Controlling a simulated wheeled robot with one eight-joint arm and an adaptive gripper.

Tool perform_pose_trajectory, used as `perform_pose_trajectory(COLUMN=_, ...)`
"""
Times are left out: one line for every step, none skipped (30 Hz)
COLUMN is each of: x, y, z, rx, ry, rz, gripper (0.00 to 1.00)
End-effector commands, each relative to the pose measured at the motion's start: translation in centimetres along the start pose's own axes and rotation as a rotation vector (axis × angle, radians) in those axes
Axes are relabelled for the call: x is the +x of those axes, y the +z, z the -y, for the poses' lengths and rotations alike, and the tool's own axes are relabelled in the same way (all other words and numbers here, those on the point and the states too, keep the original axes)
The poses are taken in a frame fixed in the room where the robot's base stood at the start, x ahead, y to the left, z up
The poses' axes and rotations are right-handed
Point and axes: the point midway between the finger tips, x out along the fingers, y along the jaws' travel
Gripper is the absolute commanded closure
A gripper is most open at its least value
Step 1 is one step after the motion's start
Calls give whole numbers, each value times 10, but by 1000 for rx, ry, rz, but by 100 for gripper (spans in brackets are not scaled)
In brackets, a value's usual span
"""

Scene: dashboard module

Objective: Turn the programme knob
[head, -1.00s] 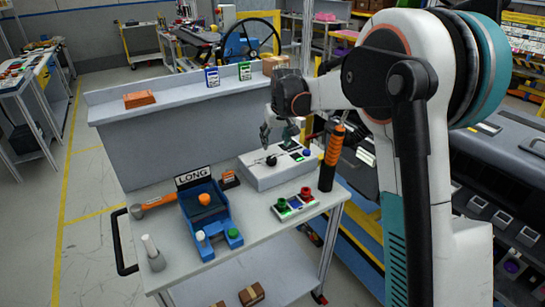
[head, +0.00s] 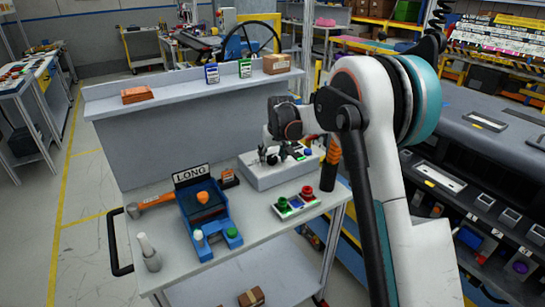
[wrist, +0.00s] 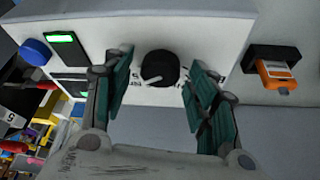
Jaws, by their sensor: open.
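The programme knob (wrist: 160,67) is black and round with a white pointer. My gripper (wrist: 160,80) is open, with one teal-padded finger on each side of the knob and a visible gap on both sides. In the head view my gripper (head: 274,154) is low over the box; the knob is small and hard to make out there.
The box also has a blue button (wrist: 35,50) and a green-lit display (wrist: 62,38). An orange-handled tool (head: 331,160) stands close at its right. A red-and-green button panel (head: 296,203) and blue LONG fixture (head: 207,220) lie in front. A shelf (head: 180,100) stands behind.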

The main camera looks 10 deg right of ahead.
Motion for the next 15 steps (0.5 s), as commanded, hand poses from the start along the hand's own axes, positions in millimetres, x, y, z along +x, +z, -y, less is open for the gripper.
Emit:
perform_pose_trajectory(x=0, y=0, z=0, rx=0, ry=0, rz=0, gripper=47)
perform_pose_trajectory(x=0, y=0, z=0, rx=0, ry=0, rz=0, gripper=54)
perform_pose_trajectory(x=0, y=0, z=0, rx=0, ry=0, rz=0, gripper=63)
perform_pose_trajectory(x=0, y=0, z=0, rx=0, ry=0, rz=0, gripper=70)
perform_pose_trajectory(x=0, y=0, z=0, rx=0, ry=0, rz=0, gripper=77)
perform_pose_trajectory(x=0, y=0, z=0, rx=0, ry=0, rz=0, gripper=86)
perform_pose_trajectory(x=0, y=0, z=0, rx=0, ry=0, rz=0, gripper=90)
perform_pose_trajectory(x=0, y=0, z=0, rx=0, ry=0, rz=0, gripper=90)
perform_pose_trajectory(x=0, y=0, z=0, rx=0, ry=0, rz=0, gripper=90)
perform_pose_trajectory(x=0, y=0, z=0, rx=0, ry=0, rz=0, gripper=90)
perform_pose_trajectory(x=0, y=0, z=0, rx=0, ry=0, rz=0, gripper=90)
perform_pose_trajectory(x=0, y=0, z=0, rx=-2, ry=-1, rz=0, gripper=90)
perform_pose_trajectory(x=0, y=0, z=0, rx=-4, ry=-2, rz=0, gripper=90)
perform_pose_trajectory(x=0, y=0, z=0, rx=-7, ry=-3, rz=0, gripper=90)
perform_pose_trajectory(x=0, y=0, z=0, rx=-12, ry=-5, rz=0, gripper=90)
